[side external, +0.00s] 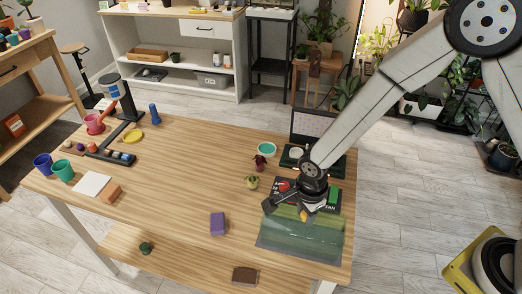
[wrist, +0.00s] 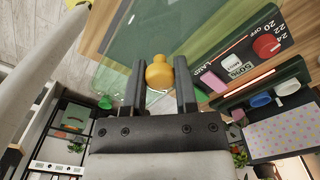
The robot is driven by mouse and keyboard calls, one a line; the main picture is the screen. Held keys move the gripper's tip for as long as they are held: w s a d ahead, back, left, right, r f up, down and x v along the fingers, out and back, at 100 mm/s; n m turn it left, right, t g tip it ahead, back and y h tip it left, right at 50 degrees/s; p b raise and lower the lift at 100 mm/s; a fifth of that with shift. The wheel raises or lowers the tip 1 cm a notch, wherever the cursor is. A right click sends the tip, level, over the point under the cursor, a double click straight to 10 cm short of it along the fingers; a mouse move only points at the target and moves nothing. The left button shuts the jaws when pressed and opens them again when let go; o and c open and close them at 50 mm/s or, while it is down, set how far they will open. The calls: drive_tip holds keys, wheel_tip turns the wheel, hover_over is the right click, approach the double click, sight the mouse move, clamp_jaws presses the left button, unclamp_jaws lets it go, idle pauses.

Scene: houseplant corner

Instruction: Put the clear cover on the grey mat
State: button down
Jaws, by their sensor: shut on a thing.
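The clear cover (side external: 302,240) is a see-through, green-tinted box shape with a yellow-orange knob on top. It is at the table's front right corner, and its green pane (wrist: 128,38) fills the upper left of the wrist view. My gripper (side external: 304,211) points down at the knob. In the wrist view my gripper (wrist: 160,72) has one finger on each side of the knob, shut on it. A greyish area shows through and around the cover's lower edge; I cannot tell for certain whether this is the grey mat or whether the cover touches it.
A dark control panel (wrist: 245,55) with a red knob and a pink switch lies directly behind the cover. A purple block (side external: 217,224) stands to the left. A small green-topped figure (side external: 252,182) and a teal dish (side external: 266,149) are farther back.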

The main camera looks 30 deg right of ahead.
idle(0.9)
unclamp_jaws()
drive_tip(key=shift+f, duration=0.1)
drive_tip(key=shift+r, duration=0.2)
drive_tip(key=shift+r, duration=3.3)
drive_tip(key=shift+d, duration=0.1)
